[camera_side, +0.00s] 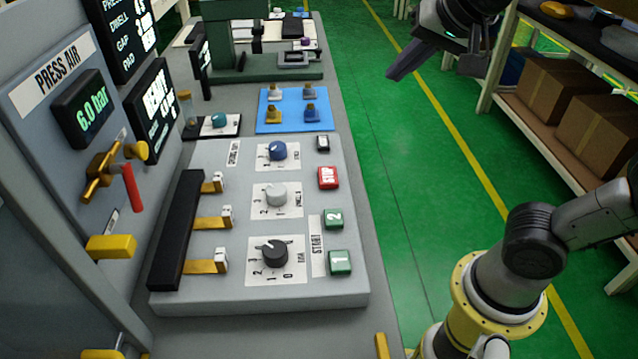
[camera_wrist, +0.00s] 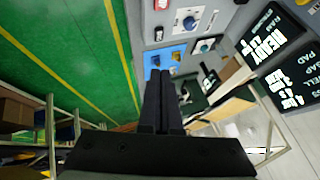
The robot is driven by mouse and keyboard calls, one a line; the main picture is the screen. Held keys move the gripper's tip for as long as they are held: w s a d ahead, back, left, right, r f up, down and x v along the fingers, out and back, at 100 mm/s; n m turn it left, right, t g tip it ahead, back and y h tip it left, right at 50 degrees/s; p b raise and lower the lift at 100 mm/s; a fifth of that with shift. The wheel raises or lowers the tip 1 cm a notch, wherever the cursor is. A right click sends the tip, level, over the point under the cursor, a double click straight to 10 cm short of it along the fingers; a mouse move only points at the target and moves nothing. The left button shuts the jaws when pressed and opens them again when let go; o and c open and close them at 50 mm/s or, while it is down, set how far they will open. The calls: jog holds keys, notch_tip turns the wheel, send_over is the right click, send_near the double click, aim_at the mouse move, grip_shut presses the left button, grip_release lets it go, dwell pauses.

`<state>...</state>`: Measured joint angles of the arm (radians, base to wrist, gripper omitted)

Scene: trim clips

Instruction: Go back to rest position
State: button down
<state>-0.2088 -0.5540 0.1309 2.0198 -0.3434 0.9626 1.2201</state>
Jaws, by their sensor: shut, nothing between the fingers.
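My gripper (camera_side: 398,70) is at the upper right in the side view, over the green floor and to the right of the workbench. It is shut and empty, with its dark fingers pointing down and left. In the wrist view the fingers (camera_wrist: 160,80) lie together side by side. The blue mat (camera_side: 262,127) with several small clips lies on the bench, left of and apart from my gripper. The mat also shows in the wrist view (camera_wrist: 166,54), partly hidden behind the fingers.
The grey control panel (camera_side: 190,150) with knobs, levers and buttons stands on the bench. A green press (camera_side: 225,60) is behind the mat. A shelf with cardboard boxes (camera_side: 560,90) stands at the right. The green floor (camera_side: 400,200) between is clear.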

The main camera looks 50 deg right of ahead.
jog(key=s+f+n+g+y, duration=0.1)
jog(key=s+f+n+y, duration=0.1)
jog(key=s+f+n, duration=0.8)
jog(key=shift+s+a+f+g, duration=0.25)
jog(key=shift+s+f+g, duration=0.2)
jog(key=shift+f, duration=0.25)
jog(key=shift+n, duration=0.3)
